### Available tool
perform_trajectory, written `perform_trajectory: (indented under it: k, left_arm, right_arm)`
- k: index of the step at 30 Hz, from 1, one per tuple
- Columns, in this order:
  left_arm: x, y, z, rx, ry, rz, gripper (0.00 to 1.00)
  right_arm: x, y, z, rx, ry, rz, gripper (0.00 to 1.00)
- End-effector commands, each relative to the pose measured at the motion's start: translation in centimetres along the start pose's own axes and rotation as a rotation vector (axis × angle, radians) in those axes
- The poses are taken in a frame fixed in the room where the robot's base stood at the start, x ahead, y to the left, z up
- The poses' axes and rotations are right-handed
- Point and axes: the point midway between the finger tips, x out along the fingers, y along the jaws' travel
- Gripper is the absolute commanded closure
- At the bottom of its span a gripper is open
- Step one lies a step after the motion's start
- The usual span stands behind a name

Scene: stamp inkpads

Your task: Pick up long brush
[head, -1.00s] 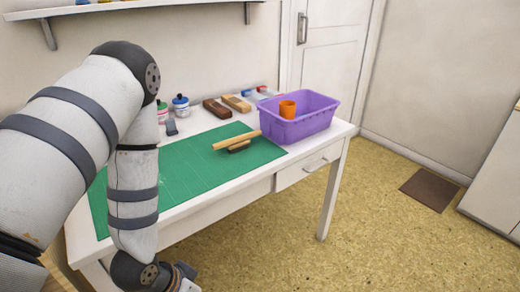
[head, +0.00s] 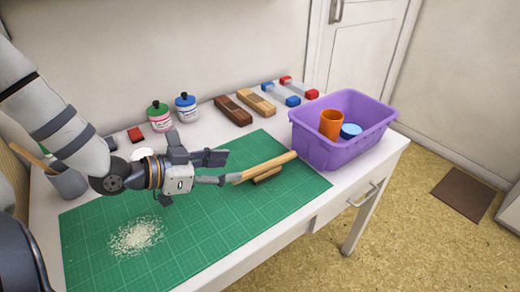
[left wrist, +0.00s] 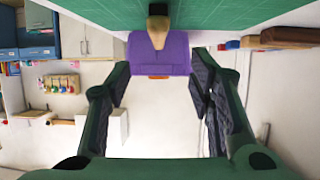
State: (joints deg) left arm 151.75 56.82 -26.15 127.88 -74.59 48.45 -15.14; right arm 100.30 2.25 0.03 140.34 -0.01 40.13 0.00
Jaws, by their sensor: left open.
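A long light-wood piece (head: 268,166), which looks like the long brush's handle, lies slanting over the green mat. It touches or rests on a short darker wooden piece (head: 266,175). My left gripper (head: 222,169) is open and empty, low over the mat at the left end of the long piece. One finger overlaps that end in the head view, so contact is unclear. In the left wrist view, my open fingers (left wrist: 160,75) point towards a tan wooden end (left wrist: 157,27), which lies roughly midway between them. My right gripper is out of view.
The green mat (head: 190,240) holds a pile of pale shavings (head: 136,236). A purple crate (head: 340,152) with an orange cup (head: 332,123) stands beyond the brush. Bottles, wooden blocks (head: 233,110) and inkpads line the back. The mat's front right is clear.

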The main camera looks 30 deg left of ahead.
Motion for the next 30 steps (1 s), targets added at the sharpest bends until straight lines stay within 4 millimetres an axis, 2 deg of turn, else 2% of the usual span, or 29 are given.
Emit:
perform_trajectory:
  k: [3, 6, 9, 15, 21, 24, 30]
  left_arm:
    - [0.5, 0.1, 0.0, 0.0, 0.003, 0.002, 0.52]
    - [2.1, 0.1, 0.1, -0.001, 0.002, 0.002, 0.52]
    - [4.8, 0.1, 1.1, -0.007, -0.015, 0.005, 0.52]
    - [7.5, 0.1, 0.8, -0.004, -0.009, 0.004, 0.52]
    - [11.3, 0.2, 0.8, -0.002, -0.009, 0.005, 0.52]
    - [12.2, 0.2, 0.4, -0.001, -0.003, 0.003, 0.52]
    - [12.1, 0.2, -0.1, 0.001, 0.004, 0.002, 0.52]
  right_arm:
    - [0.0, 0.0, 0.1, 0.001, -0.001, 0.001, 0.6]
    - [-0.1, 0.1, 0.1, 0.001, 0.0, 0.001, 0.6]
    - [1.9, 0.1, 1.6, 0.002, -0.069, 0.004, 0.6]
    - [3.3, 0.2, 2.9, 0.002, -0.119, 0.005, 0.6]
    - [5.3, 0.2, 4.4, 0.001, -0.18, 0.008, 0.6]
    - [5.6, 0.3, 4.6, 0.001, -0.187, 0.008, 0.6]
    - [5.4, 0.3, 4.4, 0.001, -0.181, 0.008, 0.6]
